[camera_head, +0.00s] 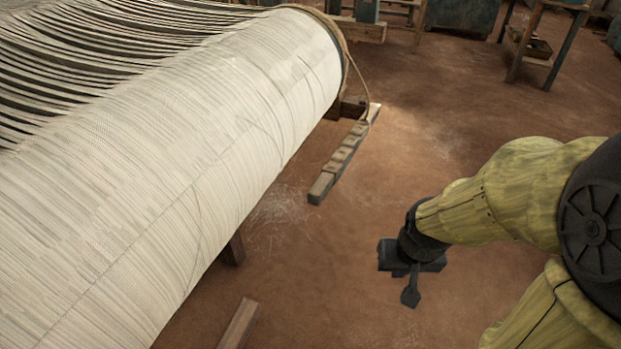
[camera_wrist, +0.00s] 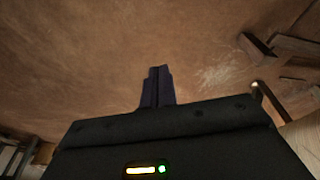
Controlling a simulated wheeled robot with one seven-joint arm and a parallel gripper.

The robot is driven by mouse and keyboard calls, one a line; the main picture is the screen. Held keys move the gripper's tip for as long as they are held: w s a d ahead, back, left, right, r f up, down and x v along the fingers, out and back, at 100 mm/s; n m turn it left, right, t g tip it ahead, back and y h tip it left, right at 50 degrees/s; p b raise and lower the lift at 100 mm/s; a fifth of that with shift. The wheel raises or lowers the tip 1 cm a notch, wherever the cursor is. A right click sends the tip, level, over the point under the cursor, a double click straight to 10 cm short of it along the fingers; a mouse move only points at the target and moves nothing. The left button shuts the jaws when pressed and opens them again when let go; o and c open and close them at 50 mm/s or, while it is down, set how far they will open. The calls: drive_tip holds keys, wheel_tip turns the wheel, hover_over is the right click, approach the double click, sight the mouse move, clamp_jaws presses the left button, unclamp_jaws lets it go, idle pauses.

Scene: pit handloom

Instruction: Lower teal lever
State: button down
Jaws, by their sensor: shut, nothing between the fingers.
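No teal lever can be made out in either view. My gripper (camera_head: 410,297) hangs over the bare brown floor, to the right of the large warp roll, and touches nothing. In the wrist view its two dark fingers (camera_wrist: 158,72) are together, with nothing between them.
The wide roll of pale warp threads (camera_head: 180,165) fills the left side. A notched wooden beam (camera_head: 345,157) lies beyond my gripper, and a wooden piece (camera_head: 239,325) is at the bottom. A wooden stand (camera_head: 533,50) is at the back right. Floor (camera_head: 330,270) around my gripper is clear.

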wheel_tip(320, 180, up, 21)
drive_tip(key=m+g+y+p, duration=0.15)
drive_tip(key=m+p, duration=0.25)
drive_tip(key=p, duration=2.5)
hover_over(316, 193)
drive_tip(key=s+d, duration=0.2)
drive_tip(key=d, duration=0.1)
drive_tip(key=shift+w+a+f, duration=0.1)
drive_tip(key=shift+f, duration=0.1)
drive_tip(key=f, duration=0.4)
drive_tip(key=w+a+f, duration=0.1)
drive_tip(key=f, duration=0.4)
drive_tip(key=a+f, duration=0.1)
drive_tip(key=f, duration=0.3)
drive_tip(key=shift+w+a+f, duration=0.15)
drive_tip(key=shift+w+f, duration=0.1)
drive_tip(key=shift+f, duration=0.15)
drive_tip(key=shift+b, duration=0.3)
